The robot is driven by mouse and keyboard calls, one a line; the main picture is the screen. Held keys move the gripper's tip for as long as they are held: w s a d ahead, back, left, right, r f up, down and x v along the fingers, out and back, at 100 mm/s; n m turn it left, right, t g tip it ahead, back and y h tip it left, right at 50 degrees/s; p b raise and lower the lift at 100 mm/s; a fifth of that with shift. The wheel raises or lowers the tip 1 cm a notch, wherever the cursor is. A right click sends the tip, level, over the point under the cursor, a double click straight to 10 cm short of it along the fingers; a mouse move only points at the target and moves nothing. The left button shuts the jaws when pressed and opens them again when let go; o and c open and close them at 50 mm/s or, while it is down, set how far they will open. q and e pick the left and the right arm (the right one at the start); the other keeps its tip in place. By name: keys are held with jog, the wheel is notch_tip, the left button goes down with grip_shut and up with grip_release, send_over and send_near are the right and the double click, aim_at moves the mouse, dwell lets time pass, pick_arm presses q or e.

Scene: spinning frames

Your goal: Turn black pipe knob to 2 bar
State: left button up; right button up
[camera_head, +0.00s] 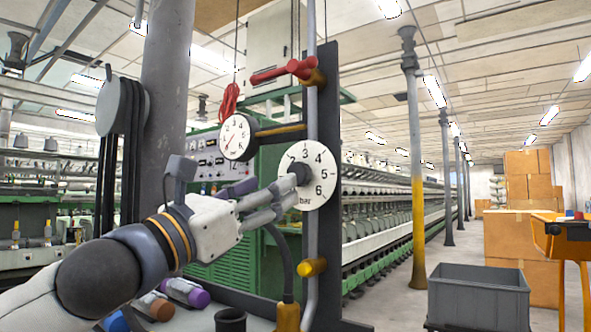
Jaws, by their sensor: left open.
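The black knob (300,171) sits at the centre of a white round dial (322,188) marked with numbers and "bar", on the vertical pipe. Its pointing direction is too small to tell. My left gripper (288,193) reaches in from the left, its fingers open beside the knob and in front of the dial's left part. I cannot tell whether the fingers touch the knob. A white gauge (236,139) with a red needle stands to the upper left of the dial. My right gripper is not in view.
A red-handled valve (282,73) is above the dial, and a yellow fitting (312,267) below it. Spools (186,291) lie on the surface at lower left. A grey bin (478,297) and cardboard boxes (507,234) stand at right. Open floor lies between bin and machine.

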aim_at(296, 170)
pick_arm(q)
jog(key=p+x, duration=0.1)
jog(key=x, duration=0.5)
jog(key=shift+s+r, duration=0.15)
jog(key=shift+s, duration=0.05)
jog(key=shift+w+d, duration=0.35)
jog(key=shift+w, duration=0.15)
jog(key=c, duration=1.1)
